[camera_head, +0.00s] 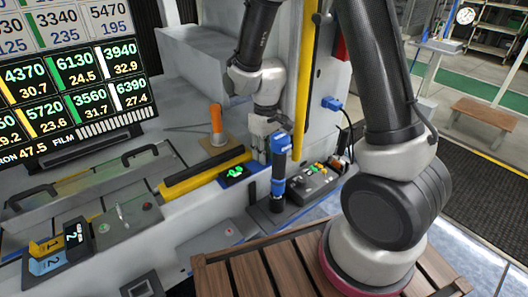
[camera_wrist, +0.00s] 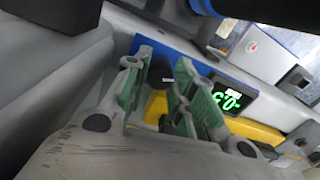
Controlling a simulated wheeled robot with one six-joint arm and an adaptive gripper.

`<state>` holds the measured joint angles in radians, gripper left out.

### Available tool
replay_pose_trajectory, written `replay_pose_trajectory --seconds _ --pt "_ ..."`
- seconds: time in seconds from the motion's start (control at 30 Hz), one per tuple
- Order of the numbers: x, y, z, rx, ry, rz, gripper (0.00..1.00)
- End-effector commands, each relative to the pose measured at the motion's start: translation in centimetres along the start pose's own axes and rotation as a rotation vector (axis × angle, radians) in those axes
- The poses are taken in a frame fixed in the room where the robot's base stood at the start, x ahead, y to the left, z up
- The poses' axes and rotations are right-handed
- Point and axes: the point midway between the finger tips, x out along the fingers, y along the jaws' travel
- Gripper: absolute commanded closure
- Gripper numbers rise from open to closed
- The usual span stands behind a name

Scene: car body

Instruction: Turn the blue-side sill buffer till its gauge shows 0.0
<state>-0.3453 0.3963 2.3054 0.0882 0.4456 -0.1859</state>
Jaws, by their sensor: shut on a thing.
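My gripper (camera_head: 262,148) is low at the sill, beside the blue end of the yellow strip. In the wrist view its two green-padded fingers (camera_wrist: 160,92) stand either side of the dark round buffer (camera_wrist: 161,70) and are shut on it. A blue plate (camera_wrist: 178,45) lies behind the buffer. The gauge (camera_wrist: 233,97) is a black display with green digits beside the fingers, seen rotated; it looks like 0.3, possibly with a minus sign. The gauge also shows in the head view (camera_head: 236,173), too small to read surely. The buffer is hidden there by my gripper.
A blue-and-black upright cylinder (camera_head: 279,172) stands close right of my gripper. An orange handle (camera_head: 216,122) stands to its left. A control box (camera_head: 312,183) with buttons lies at right. A yellow post (camera_head: 305,80) rises behind. A slatted wooden surface (camera_head: 240,273) is in front.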

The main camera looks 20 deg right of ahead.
Motion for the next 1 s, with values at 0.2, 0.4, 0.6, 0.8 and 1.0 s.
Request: replay_pose_trajectory --seconds 0.2,0.4,0.6,0.8,1.0 --pt "0.0 0.0 0.0 -0.018 -0.001 0.0 0.98" --pt "0.0 0.0 0.0 -0.017 0.0 0.0 0.52" --pt "0.0 0.0 0.0 -0.016 0.0 0.0 0.52" --pt "-0.7 0.0 -0.1 -0.016 0.002 0.0 0.52" --pt "-4.5 0.0 -0.1 -0.016 0.006 0.001 0.52"
